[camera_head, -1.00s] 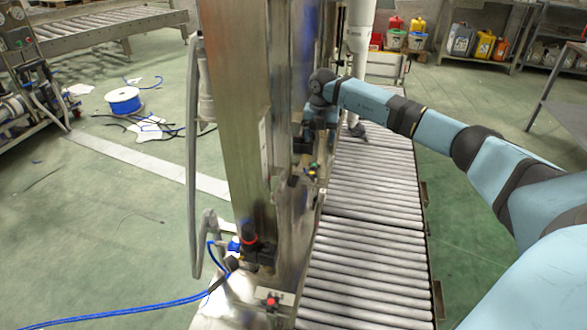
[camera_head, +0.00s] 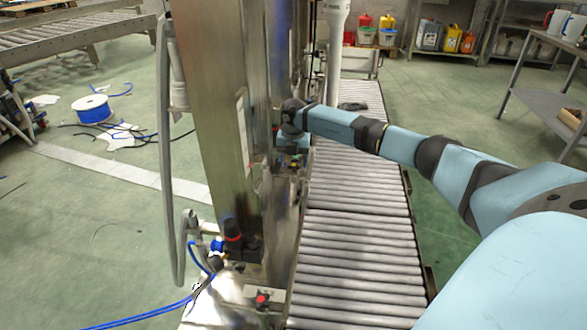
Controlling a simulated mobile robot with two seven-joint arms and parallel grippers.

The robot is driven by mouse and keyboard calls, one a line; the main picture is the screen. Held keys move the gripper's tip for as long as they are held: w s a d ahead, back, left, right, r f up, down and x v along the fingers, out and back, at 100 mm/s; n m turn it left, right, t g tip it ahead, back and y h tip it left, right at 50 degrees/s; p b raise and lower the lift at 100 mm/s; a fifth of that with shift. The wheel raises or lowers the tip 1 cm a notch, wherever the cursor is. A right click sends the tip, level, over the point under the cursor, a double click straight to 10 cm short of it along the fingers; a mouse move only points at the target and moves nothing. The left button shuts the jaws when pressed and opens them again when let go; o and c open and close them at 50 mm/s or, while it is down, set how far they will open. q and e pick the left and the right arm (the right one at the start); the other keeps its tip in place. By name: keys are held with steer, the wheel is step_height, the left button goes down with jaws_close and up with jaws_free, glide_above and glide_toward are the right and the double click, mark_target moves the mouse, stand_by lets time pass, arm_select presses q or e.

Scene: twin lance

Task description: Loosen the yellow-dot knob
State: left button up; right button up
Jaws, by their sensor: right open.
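A small yellowish spot (camera_head: 293,165) shows on the side of the steel column (camera_head: 215,130), just below my right gripper. It may be the yellow-dot knob, but it is too small and partly covered to be sure. My right gripper (camera_head: 291,152) is open, close against the column's conveyor-facing side, at the end of my blue arm. I cannot tell whether it touches the knob. A red-dot knob (camera_head: 262,299) sits lower on the column's base. My left gripper is not in view.
A roller conveyor (camera_head: 355,215) runs along the column's right side, under my arm. A cable spool (camera_head: 93,109) lies on the floor. A table (camera_head: 550,105) stands at right.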

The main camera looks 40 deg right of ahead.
steer(key=shift+f, duration=0.7)
steer(key=c, duration=0.9)
steer(key=shift+c, duration=0.2)
steer(key=shift+r, duration=0.1)
